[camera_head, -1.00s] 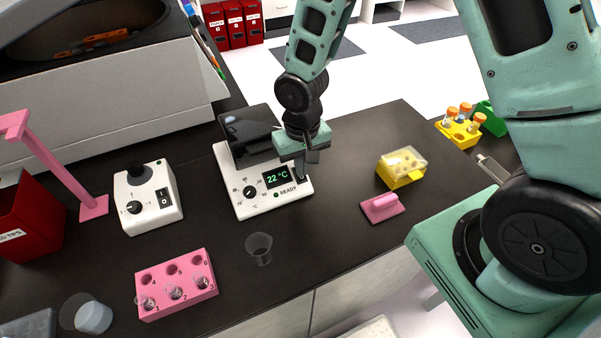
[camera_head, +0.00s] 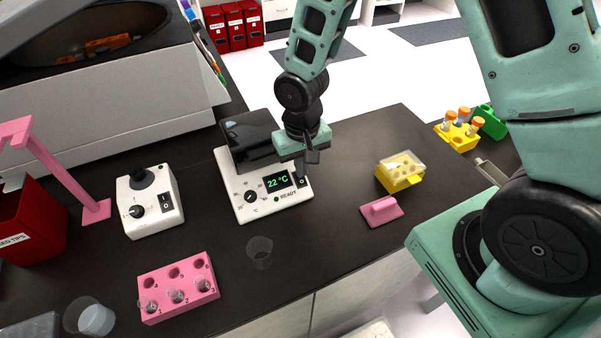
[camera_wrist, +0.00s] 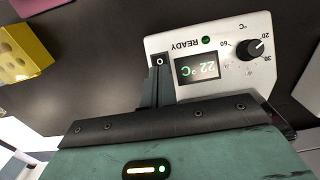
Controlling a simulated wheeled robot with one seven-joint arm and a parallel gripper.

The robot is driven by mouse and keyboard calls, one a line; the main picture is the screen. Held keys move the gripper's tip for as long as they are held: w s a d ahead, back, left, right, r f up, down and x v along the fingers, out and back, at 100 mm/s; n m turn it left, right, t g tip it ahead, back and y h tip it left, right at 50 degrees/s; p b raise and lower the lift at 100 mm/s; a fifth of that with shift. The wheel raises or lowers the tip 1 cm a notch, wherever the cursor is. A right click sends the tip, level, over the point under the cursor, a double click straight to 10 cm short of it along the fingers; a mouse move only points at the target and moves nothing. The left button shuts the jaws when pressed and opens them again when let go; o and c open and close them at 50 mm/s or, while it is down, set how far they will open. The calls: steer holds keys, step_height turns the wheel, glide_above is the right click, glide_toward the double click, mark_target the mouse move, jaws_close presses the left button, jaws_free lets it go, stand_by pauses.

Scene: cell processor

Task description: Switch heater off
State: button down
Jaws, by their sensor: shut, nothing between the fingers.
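The heater (camera_head: 262,211) is a white block with a dark lid, a knob, a lit green display reading 22 °C and a READY lamp. Its black rocker switch (camera_head: 301,182) sits right of the display and is partly hidden by my fingers. In the wrist view the heater (camera_wrist: 222,36) shows upside down, with the switch (camera_wrist: 159,61) showing an O mark at the fingertips. My gripper (camera_head: 303,172) is shut and empty, pointing down at the switch. The fingertips (camera_wrist: 157,72) are at the switch; whether they touch it I cannot tell.
Left of the heater stands a white vortex-like device (camera_head: 150,205) with its own knob and switch. A pink tube rack (camera_head: 180,290) and a clear cup (camera_head: 260,250) are in front. A yellow box (camera_head: 400,172) and a pink block (camera_head: 381,210) lie to the right.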

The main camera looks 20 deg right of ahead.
mark_target(300, 183)
step_height(300, 183, up, 5)
steer(key=p, duration=0.3)
steer(key=shift+f, duration=0.1)
stand_by(0.5)
steer(key=s+a+r+n+b, duration=0.3)
steer(key=s+n+b, duration=0.1)
steer(key=s, duration=0.5)
steer(key=s+a+r+n+b, duration=0.3)
steer(key=s+r+b, duration=0.1)
steer(key=s, duration=0.6)
steer(key=shift+a+r+n+y+b, duration=0.15)
steer(key=shift+r+n+y+b, duration=0.2)
steer(key=shift+b, duration=0.2)
